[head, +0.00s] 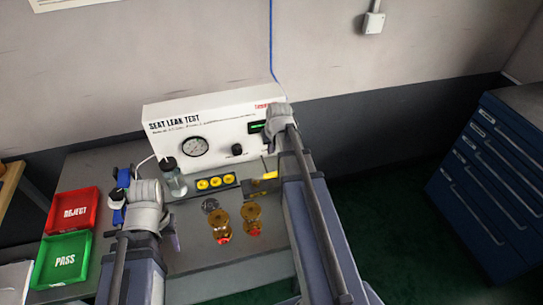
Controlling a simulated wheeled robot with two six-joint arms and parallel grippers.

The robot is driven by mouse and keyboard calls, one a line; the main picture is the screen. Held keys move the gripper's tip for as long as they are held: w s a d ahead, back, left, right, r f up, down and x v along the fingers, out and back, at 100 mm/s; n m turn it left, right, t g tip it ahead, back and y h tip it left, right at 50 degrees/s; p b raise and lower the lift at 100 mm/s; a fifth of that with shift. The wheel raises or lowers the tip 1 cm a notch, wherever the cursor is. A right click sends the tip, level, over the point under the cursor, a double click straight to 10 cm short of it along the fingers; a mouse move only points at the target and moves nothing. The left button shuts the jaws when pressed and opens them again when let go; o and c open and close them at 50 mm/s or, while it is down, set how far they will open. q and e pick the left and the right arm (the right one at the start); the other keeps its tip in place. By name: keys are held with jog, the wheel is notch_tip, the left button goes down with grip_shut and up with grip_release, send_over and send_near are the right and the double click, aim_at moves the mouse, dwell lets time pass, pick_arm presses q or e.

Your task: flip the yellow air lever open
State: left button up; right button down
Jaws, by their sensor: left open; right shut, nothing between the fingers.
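The small yellow lever (269,175) sits low in front of the white seat leak test box (215,130), at the right end of the fixture row. My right gripper (268,150) is shut and empty, just above the lever at the box's right front; its fingers are partly hidden by my wrist, and I cannot tell whether they touch the lever. My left gripper (148,192) is open over the left part of the bench, well away from the lever. Its fingertips are hard to make out.
A dark strip with round yellow parts (215,183) lies before the box. A capped bottle (172,180) stands left of it. Two brass parts with red ends (221,225) (253,217) lie nearer. Red reject (74,212) and green pass (62,259) trays sit at left.

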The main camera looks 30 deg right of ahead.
aim_at(266, 177)
pick_arm(q)
notch_tip(266, 177, down, 9)
jog(key=b, duration=0.8)
jog(key=shift+f+b, duration=0.1)
jog(key=shift+b, duration=0.25)
pick_arm(e)
jog(key=x, duration=0.9)
jog(key=shift+f, duration=0.35)
jog(key=s, duration=0.1)
jog(key=s+a, duration=0.1)
jog(key=s, duration=0.1)
jog(key=shift+s+r, duration=0.15)
jog(key=shift+s, duration=0.25)
